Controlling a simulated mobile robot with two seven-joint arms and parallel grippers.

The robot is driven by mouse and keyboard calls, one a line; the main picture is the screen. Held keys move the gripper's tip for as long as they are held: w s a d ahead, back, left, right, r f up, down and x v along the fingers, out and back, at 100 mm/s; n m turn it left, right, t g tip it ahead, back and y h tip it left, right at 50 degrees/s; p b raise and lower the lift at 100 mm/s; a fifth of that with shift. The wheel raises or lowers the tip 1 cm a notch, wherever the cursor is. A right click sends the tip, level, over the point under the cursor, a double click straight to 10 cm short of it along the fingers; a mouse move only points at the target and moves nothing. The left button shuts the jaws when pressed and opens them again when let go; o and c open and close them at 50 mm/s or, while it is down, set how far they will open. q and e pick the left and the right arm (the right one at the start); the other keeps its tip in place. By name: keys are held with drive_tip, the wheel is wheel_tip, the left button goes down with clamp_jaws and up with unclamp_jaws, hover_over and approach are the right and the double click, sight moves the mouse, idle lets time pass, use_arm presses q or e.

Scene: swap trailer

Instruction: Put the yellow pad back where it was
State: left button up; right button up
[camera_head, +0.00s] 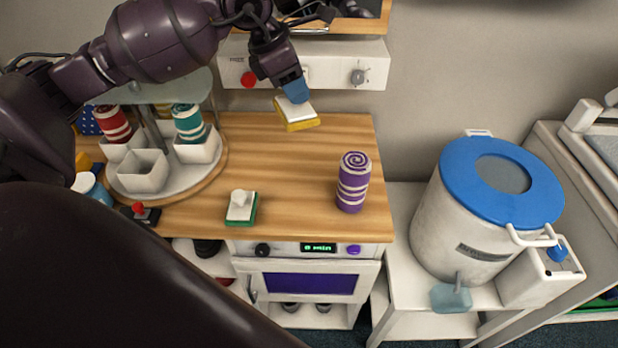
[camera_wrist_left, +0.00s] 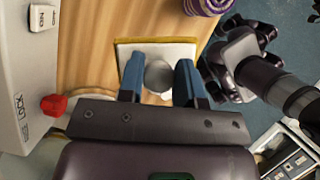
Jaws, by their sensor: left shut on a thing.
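The yellow pad (camera_head: 299,121) is a white block with a yellow underside and a round knob on top. My left gripper (camera_head: 295,92) is shut on its knob and holds it near the back of the wooden counter; I cannot tell if it touches the wood. The left wrist view shows the pad (camera_wrist_left: 127,49) with the two blue fingers (camera_wrist_left: 158,80) on either side of the grey knob. A similar pad with a green underside (camera_head: 241,208) lies near the counter's front edge. A dark jointed part of mine shows at the right of the wrist view; its fingers are unclear.
A purple striped cylinder (camera_head: 352,182) stands on the wooden counter (camera_head: 296,170) at the right. A round tiered stand (camera_head: 213,172) with white cups and striped cylinders is at the left. The counter's middle is clear.

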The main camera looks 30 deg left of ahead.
use_arm(q)
wheel_tip(320, 180, down, 15)
drive_tip(key=shift+f+b, duration=0.15)
drive_tip(key=shift+b, duration=0.2)
drive_tip(key=shift+s+f, duration=0.1)
drive_tip(key=shift+f, duration=2.25)
drive_tip(key=o, duration=0.9)
drive_tip(key=shift+c, duration=0.2)
drive_tip(key=shift+r, duration=0.1)
drive_tip(key=v, duration=1.2)
drive_tip(key=shift+p, duration=0.3)
